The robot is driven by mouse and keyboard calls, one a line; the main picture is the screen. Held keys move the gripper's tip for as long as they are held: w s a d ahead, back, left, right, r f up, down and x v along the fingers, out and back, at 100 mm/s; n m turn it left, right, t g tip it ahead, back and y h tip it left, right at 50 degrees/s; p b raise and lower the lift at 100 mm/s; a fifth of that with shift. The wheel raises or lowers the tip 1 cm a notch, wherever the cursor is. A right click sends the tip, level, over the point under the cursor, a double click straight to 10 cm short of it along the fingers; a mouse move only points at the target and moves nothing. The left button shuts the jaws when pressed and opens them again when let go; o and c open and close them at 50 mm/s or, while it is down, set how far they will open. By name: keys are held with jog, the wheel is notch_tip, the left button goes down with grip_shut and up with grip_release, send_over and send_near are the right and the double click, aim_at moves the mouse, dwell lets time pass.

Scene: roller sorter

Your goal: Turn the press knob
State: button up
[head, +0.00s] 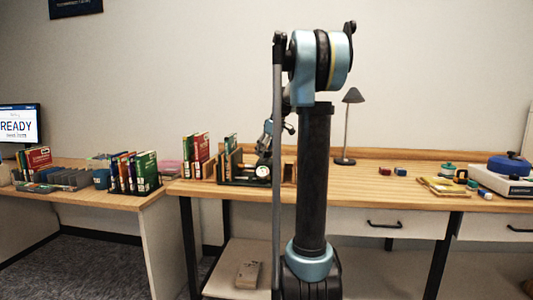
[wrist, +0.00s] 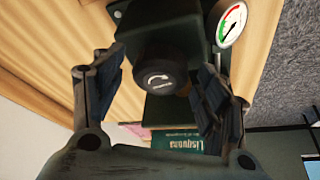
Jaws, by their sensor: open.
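The press knob (wrist: 157,80) is a round black knob with a white curved arrow on its end face, in the middle of the wrist view. It sits on the dark green press body (wrist: 158,22). My gripper (wrist: 158,70) is open, with one finger on the left of the knob and the other on its right. A gap shows on the left; I cannot tell whether the right finger touches. A round dial gauge (wrist: 232,25) sits beside the press; it also shows in the head view (head: 262,171). My arm hides much of the press there.
Upright books (head: 197,155) stand left of the press, and a green book (wrist: 185,143) lies beyond the knob in the wrist view. A lamp (head: 347,125), small blocks (head: 385,171) and a blue-topped device (head: 505,175) stand to the right on the wooden desk (head: 345,188).

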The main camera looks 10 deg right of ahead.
jog(key=c, duration=1)
jog(key=shift+c, duration=0.2)
jog(key=shift+a+m+t+h, duration=0.1)
jog(key=shift+m+t+h, duration=0.35)
jog(key=shift+m, duration=1.2)
jog(key=shift+m+t+h, duration=0.15)
jog(key=shift+m+h, duration=0.6)
jog(key=shift+m, duration=0.9)
jog(key=o, duration=1)
jog(key=shift+o, duration=0.2)
jog(key=shift+s, duration=0.1)
